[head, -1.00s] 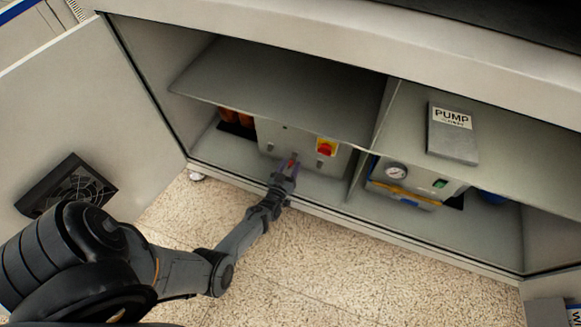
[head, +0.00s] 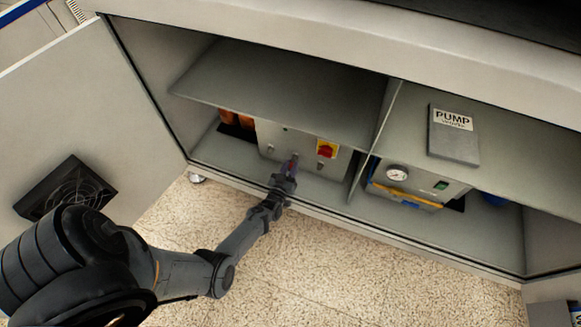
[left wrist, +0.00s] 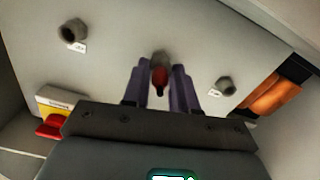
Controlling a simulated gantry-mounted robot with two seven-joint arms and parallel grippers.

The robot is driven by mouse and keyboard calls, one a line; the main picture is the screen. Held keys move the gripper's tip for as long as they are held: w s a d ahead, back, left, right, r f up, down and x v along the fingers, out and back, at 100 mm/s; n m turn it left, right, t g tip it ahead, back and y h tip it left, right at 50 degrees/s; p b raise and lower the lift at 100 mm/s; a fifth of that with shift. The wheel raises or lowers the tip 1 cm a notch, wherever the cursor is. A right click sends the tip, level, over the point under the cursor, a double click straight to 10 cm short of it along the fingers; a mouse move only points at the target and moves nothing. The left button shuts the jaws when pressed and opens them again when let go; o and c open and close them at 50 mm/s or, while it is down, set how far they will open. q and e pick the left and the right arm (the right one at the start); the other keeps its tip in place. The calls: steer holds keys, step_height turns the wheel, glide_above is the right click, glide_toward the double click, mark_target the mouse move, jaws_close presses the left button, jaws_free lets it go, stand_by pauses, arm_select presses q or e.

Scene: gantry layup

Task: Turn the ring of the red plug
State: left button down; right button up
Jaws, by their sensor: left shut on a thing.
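The red plug (left wrist: 159,77) shows in the left wrist view between the two fingers, in front of a grey round socket (left wrist: 160,58) on the panel of a grey box. In the head view the box (head: 270,138) stands in the left bay of the low cabinet. My left gripper (left wrist: 158,85) is shut on the red plug at the panel; it also shows in the head view (head: 290,167). The ring itself is too small and partly hidden to make out. My right gripper is not in view.
Grey sockets sit on either side of the plug, one (left wrist: 72,31) left and one (left wrist: 227,86) right. A red and yellow switch (head: 326,148) is on the box. A shelf (head: 285,90) hangs above. A gauge unit (head: 397,174) stands in the right bay.

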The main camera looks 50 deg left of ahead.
arm_select(q)
steer(key=n, duration=0.4)
steer(key=shift+n, duration=0.4)
steer(key=n+p, duration=0.1)
steer(key=n, duration=1.1)
steer(key=shift+n, duration=0.3)
steer(key=n, duration=0.5)
steer(key=c, duration=0.9)
jaws_free()
steer(key=shift+o, duration=0.2)
